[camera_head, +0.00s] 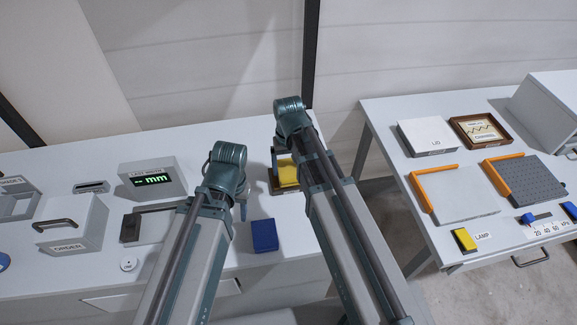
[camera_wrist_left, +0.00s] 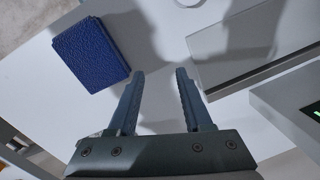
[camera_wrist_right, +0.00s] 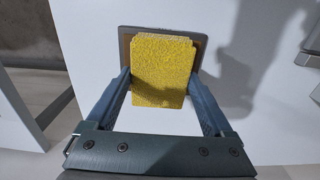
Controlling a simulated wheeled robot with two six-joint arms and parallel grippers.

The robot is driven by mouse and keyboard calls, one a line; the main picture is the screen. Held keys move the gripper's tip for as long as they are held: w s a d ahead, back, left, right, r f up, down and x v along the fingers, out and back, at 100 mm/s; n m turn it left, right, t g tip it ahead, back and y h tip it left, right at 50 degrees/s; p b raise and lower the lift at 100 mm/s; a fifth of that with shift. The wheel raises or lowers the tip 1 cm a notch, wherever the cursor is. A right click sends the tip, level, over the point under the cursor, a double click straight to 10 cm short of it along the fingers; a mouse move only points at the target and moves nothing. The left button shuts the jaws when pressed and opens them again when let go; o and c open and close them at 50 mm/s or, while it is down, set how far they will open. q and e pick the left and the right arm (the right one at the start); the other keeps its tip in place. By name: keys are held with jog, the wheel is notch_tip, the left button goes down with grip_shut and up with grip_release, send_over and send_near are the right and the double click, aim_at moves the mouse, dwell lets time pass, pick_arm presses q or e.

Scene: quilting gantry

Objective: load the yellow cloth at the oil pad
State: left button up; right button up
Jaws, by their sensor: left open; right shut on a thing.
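The yellow cloth (camera_wrist_right: 162,70) is a textured rectangular block between my right gripper's fingers (camera_wrist_right: 160,88). It also shows in the head view (camera_head: 288,173), partly behind my right arm. My right gripper is shut on it. A brown-rimmed plate (camera_wrist_right: 126,48), seemingly the oil pad, lies behind and under the cloth on the white table; its label is not visible. I cannot tell whether cloth and plate touch. My left gripper (camera_wrist_left: 158,78) is open and empty above the table, beside a blue cloth-like block (camera_wrist_left: 90,52), which also shows in the head view (camera_head: 264,236).
The left table holds a display box reading mm (camera_head: 152,178), a grey handled box (camera_head: 72,224) and a small white disc (camera_head: 128,264). Across a gap, the right table holds orange-edged plates (camera_head: 455,195), a framed chart (camera_head: 480,131) and a yellow lamp block (camera_head: 464,240).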

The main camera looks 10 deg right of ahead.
aim_at(288, 168)
pick_arm(q)
jog(key=shift+f+b, duration=0.55)
jog(key=shift+b, duration=0.05)
pick_arm(e)
jog(key=shift+s+f, duration=0.1)
jog(key=shift+f, duration=0.45)
dwell(0.9)
notch_tip(288, 168, up, 7)
jog(key=p, duration=0.7)
pick_arm(q)
notch_tip(288, 168, up, 7)
notch_tip(288, 168, down, 4)
jog(key=b, duration=0.3)
jog(key=shift+r, duration=0.2)
pick_arm(e)
notch_tip(288, 168, down, 4)
jog(key=shift+r, duration=0.2)
pick_arm(q)
jog(key=shift+r, duration=0.15)
pick_arm(e)
jog(key=shift+r, duration=0.15)
